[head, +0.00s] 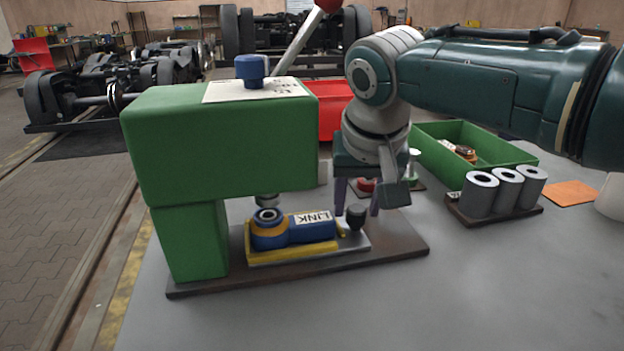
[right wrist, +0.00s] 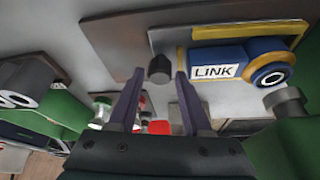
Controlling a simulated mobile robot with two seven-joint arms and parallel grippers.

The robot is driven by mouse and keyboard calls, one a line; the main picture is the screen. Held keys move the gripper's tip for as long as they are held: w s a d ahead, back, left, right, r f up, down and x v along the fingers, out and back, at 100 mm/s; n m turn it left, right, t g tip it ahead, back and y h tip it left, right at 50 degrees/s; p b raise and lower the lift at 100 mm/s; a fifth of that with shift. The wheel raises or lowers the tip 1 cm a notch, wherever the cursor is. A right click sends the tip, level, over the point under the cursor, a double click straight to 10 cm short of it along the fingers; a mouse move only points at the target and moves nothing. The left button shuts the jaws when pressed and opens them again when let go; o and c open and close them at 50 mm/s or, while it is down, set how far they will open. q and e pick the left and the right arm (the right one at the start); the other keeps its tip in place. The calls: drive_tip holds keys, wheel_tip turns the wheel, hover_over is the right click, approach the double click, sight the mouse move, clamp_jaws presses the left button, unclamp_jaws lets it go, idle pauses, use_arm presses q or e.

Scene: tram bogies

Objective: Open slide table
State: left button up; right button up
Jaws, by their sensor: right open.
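The slide table (head: 295,256) is a grey plate with a yellow holder, on the dark base of a green press (head: 220,140). A blue link marked LINK (head: 312,231) lies in the holder, its ring end below the press ram (head: 267,200). A dark knob (head: 356,216) stands on the table's right end. My right gripper (head: 357,205) is open at the knob. In the right wrist view the knob (right wrist: 160,68) shows between the open fingertips (right wrist: 159,76) or just past them; I see no grip on it. My left gripper is not in view.
A green bin (head: 510,155) with parts stands behind to the right. Several grey cylinders (head: 508,192) stand on a dark holder beside an orange sheet (head: 571,193). A red bin (head: 335,115) stands behind the press. The grey bench in front is clear.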

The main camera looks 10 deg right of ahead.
clamp_jaws()
idle(0.9)
drive_tip(key=shift+d, duration=0.1)
idle(0.3)
